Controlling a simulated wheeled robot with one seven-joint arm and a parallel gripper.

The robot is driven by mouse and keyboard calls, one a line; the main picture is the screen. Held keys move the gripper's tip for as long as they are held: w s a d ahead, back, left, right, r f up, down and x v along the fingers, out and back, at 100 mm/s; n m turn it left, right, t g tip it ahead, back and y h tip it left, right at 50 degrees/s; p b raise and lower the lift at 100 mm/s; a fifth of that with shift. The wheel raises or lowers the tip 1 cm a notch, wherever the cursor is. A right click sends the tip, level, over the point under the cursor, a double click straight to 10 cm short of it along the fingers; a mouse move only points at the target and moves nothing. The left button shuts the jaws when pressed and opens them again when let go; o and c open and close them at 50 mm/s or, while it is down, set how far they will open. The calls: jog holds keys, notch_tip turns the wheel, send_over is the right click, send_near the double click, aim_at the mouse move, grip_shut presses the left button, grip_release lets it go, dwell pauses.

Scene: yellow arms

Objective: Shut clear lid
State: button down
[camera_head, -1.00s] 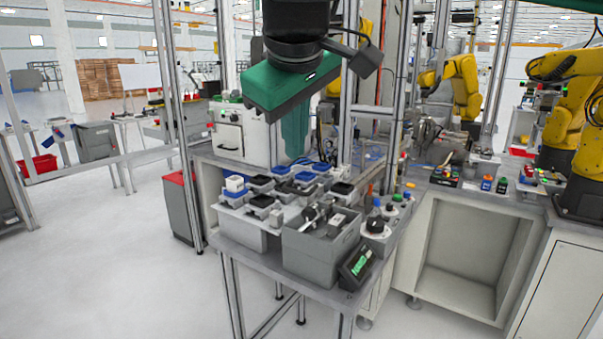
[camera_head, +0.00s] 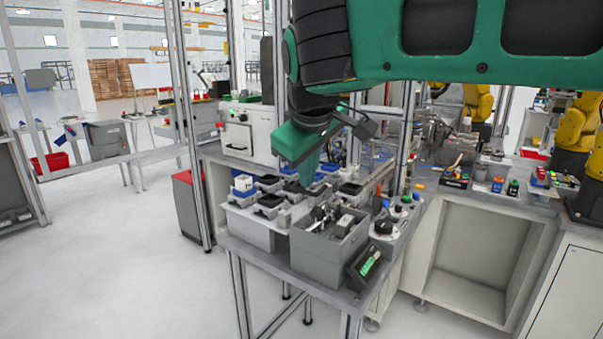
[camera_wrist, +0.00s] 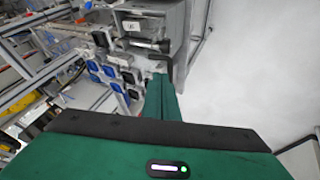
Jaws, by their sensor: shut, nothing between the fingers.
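My gripper (camera_head: 309,174) is green and hangs over the back of the cluttered bench in the head view. Its fingers point down, just above or in front of several small black and blue trays (camera_head: 267,200); I cannot tell whether it touches them. In the wrist view the green fingers (camera_wrist: 160,95) are together with nothing between them, and the trays lie to their left. I cannot pick out a clear lid in either view; it may be too small or hidden by my arm.
A grey bin (camera_head: 320,255) with metal parts stands at the bench's front. A display with green digits (camera_head: 368,263) and a panel with knobs (camera_head: 384,228) are to its right. A white machine (camera_head: 238,142) stands behind. Upright metal posts (camera_head: 187,130) flank the bench.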

jog(key=shift+w+d, duration=0.2)
